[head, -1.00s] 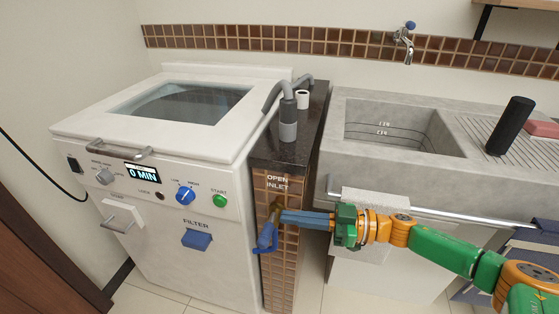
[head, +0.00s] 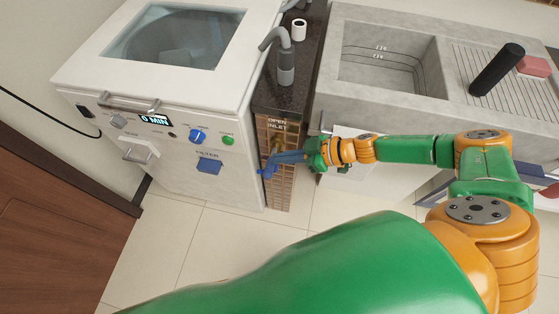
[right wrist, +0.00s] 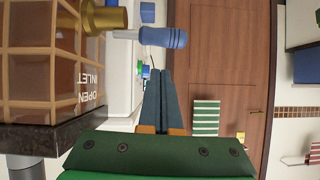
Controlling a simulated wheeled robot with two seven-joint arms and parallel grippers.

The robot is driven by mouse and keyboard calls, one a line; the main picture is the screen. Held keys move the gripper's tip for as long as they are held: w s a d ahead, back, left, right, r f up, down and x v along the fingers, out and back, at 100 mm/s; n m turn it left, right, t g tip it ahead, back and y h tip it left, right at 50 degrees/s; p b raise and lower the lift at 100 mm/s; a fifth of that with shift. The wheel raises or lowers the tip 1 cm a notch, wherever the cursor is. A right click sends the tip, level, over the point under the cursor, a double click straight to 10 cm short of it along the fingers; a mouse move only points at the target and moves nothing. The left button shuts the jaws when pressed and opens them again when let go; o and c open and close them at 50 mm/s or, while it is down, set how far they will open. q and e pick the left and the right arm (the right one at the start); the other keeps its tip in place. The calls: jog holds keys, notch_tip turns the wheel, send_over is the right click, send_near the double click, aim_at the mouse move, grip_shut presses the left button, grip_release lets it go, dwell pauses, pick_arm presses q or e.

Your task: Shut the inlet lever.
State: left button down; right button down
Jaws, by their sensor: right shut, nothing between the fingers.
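The inlet lever has a brass stem and a blue handle (head: 267,170), low on the front of the tiled pillar under the label OPEN INLET. In the head view its handle hangs down and to the left. In the right wrist view the blue handle (right wrist: 163,38) sticks out to the right of its brass stem (right wrist: 105,17). My right gripper (head: 277,158) is shut and empty, its blue fingertips close beside the lever. In the right wrist view the fingertips (right wrist: 160,72) lie just below the handle; I cannot tell whether they touch it. My left gripper is not in view.
A white washer (head: 130,178) with knobs and a blue filter cap (head: 209,166) stands left of the tiled pillar (head: 281,192). A stone sink (head: 330,90) stands right of it. The dark counter (head: 300,80) carries a grey spout. The floor in front is clear.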

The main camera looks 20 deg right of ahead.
aim_at(272, 169)
jog(key=shift+a+f, duration=0.15)
jog(key=shift+f, duration=0.6)
jog(key=shift+a+f, duration=0.1)
jog(key=shift+f, duration=0.6)
jog(key=shift+s+a+f+b, duration=0.15)
jog(key=shift+f+b, duration=0.3)
jog(key=shift+f, duration=0.2)
jog(key=shift+s, duration=0.15)
jog(key=a+r+p+v, duration=0.1)
jog(key=p+v, duration=0.3)
jog(key=v, duration=0.9)
jog(key=shift+w+r, duration=0.4)
jog(key=shift+r, duration=0.4)
